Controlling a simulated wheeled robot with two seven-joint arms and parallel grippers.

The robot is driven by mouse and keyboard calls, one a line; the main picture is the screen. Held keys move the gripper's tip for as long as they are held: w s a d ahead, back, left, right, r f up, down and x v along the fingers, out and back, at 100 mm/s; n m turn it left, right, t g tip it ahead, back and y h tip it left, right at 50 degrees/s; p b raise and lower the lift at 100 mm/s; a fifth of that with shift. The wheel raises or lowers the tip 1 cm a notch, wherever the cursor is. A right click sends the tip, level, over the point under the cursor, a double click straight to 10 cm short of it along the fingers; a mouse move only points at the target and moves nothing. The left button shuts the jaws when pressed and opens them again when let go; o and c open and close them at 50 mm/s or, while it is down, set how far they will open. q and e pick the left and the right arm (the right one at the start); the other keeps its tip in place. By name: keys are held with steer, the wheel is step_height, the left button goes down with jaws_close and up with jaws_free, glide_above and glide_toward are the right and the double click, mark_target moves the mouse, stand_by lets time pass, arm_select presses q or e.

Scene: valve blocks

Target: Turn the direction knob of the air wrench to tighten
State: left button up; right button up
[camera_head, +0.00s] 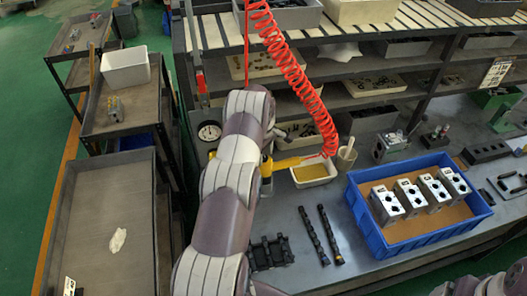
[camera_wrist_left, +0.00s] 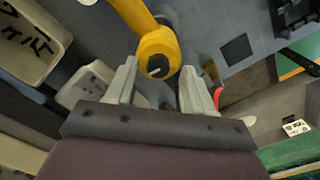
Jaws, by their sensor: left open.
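The yellow air wrench (camera_head: 295,161) hangs above the workbench at the lower end of a red coiled hose (camera_head: 291,67). My left arm hides part of it in the head view. In the left wrist view the wrench (camera_wrist_left: 155,42) comes in from the top, and its round black direction knob (camera_wrist_left: 157,67) with a pale pointer line faces me. My left gripper (camera_wrist_left: 160,68) is open, with one finger on each side of the knob and gaps between. The knob's tighten marking is too small to read. My right gripper is outside the view.
A blue crate (camera_head: 357,213) with several metal valve blocks stands at the right of the bench. A small white tray (camera_head: 314,174) with yellow contents lies below the wrench. Two dark rods (camera_head: 322,235) lie in front. Shelves with bins stand behind.

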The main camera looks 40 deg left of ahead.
arm_select(q)
steer(key=shift+d, duration=0.15)
steer(key=shift+w+d, duration=0.1)
steer(key=shift+w, duration=0.05)
steer(key=shift+c, duration=1.2)
steer(key=shift+f, duration=0.1)
jaws_close()
